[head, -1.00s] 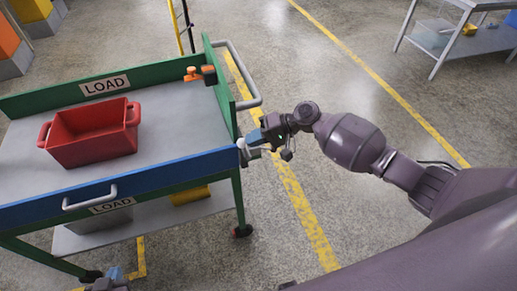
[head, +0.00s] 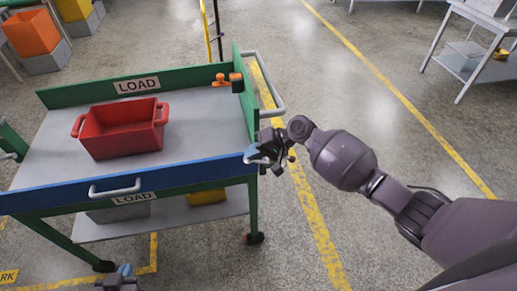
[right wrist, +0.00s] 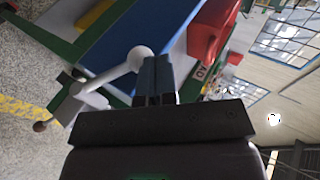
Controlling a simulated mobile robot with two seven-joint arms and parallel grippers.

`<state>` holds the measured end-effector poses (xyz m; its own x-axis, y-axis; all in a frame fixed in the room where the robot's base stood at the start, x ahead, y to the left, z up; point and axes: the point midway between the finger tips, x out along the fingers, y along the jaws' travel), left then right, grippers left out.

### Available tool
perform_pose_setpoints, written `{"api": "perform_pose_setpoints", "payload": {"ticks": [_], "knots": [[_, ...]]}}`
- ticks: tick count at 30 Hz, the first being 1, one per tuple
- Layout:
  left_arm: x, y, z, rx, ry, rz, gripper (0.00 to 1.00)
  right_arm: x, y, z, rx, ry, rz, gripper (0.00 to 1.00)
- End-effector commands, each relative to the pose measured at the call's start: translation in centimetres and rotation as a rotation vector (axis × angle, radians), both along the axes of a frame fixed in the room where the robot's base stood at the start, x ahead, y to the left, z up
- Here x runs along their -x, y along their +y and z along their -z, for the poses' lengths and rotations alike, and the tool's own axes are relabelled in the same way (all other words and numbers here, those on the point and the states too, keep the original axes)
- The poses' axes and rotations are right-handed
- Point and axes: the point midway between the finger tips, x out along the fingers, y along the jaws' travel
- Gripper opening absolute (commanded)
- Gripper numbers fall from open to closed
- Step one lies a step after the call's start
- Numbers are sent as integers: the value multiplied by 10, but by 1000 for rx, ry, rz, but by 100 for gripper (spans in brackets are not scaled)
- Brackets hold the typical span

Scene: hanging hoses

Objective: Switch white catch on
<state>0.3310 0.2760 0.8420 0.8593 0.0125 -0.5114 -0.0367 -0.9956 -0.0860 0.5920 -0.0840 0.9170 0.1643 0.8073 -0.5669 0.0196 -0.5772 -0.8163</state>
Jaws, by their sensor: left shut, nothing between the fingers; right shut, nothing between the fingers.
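The white catch (head: 255,158) sits at the right front corner of the cart, at the end of the blue drawer front. In the right wrist view it is a white lever (right wrist: 108,76) with a round ball end (right wrist: 140,57), slanting up to the right. My right gripper (head: 264,148) is at the catch and partly hides it in the head view. In the right wrist view its shut blue fingertips (right wrist: 155,68) are just right of the ball; I cannot tell whether they touch. My left gripper (head: 124,271) is low at the bottom edge, shut and away from the catch.
The cart (head: 75,134) carries a red bin (head: 122,140) and has a grey handle (head: 278,98) at its right. An orange catch (head: 226,80) sits at its back right corner. Open floor lies right of the cart; a grey table (head: 478,50) stands far right.

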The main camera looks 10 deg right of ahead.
Motion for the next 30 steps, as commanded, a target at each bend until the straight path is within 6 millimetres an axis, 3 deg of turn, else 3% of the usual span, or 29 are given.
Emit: {"api": "perform_pose_setpoints", "payload": {"ticks": [14,30], "knots": [[7,1,7,0,16,-4,0,1,9,7,-1,0,0,0],[2,0,-1,-1,3,-1,0,0,10,2,-1,0,0,0]]}}
